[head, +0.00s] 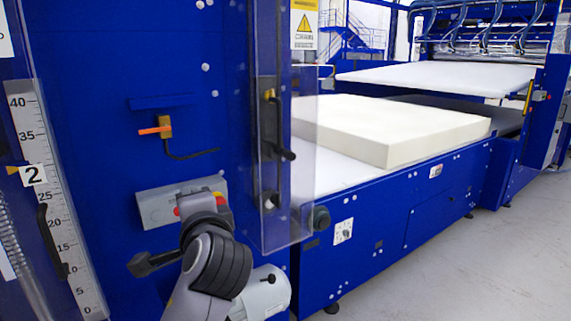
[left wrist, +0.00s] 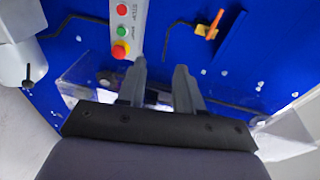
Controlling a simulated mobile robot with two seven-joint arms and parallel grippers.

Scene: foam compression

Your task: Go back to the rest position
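My left arm (head: 220,262) rises from the bottom of the head view, in front of the blue machine panel. Its wrist overlaps the right part of a grey control box (head: 155,207). I cannot make out the fingers there. In the left wrist view, my left gripper (left wrist: 161,66) has its two grey fingers apart, with nothing between them. The control box (left wrist: 128,14), with green and red buttons and a red-and-yellow stop button (left wrist: 120,50), lies just beyond and left of the fingertips. I cannot tell any contact. My right gripper is in neither view.
A white foam block (head: 400,128) lies on the conveyor table (head: 335,172) at right. A clear guard (head: 300,150) stands right of my arm. An orange-tipped lever (head: 158,129) juts from the panel above the box. Grey floor (head: 490,250) is clear at right.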

